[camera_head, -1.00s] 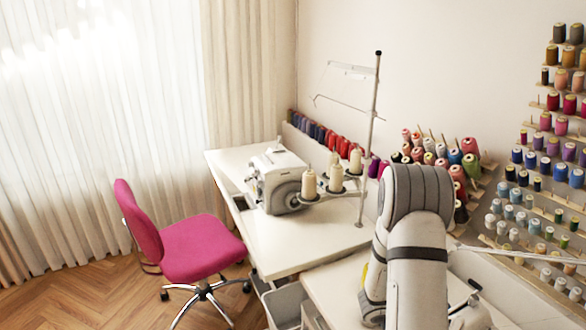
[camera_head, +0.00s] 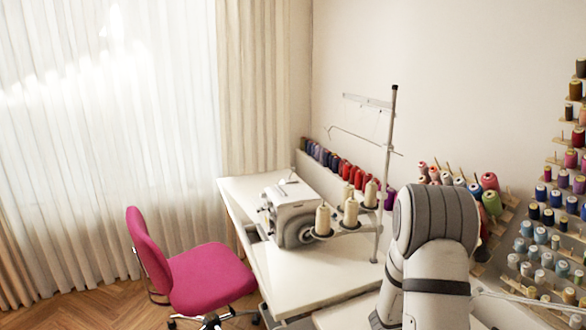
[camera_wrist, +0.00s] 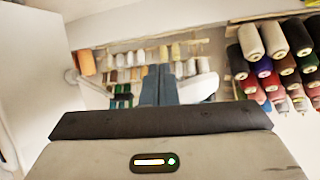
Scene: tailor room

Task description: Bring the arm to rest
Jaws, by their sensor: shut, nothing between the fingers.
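My arm (camera_head: 436,235) shows at the lower right of the head view, with its bent grey and white links in front of the table. My gripper (camera_wrist: 158,85) is in the middle of the wrist view. Its two blue-grey fingers are together, with nothing between them. The gripper is outside the head view or hidden there. Thread spools on the wall show beyond the fingers in the wrist view, apart from them as far as I can tell.
A white table (camera_head: 310,277) carries a sewing machine (camera_head: 297,222) and a tall thread stand (camera_head: 388,150). A pink chair (camera_head: 205,277) stands left of it. Spool racks cover the wall at right; dark and light spools (camera_wrist: 250,42) hang at the wrist view's upper right.

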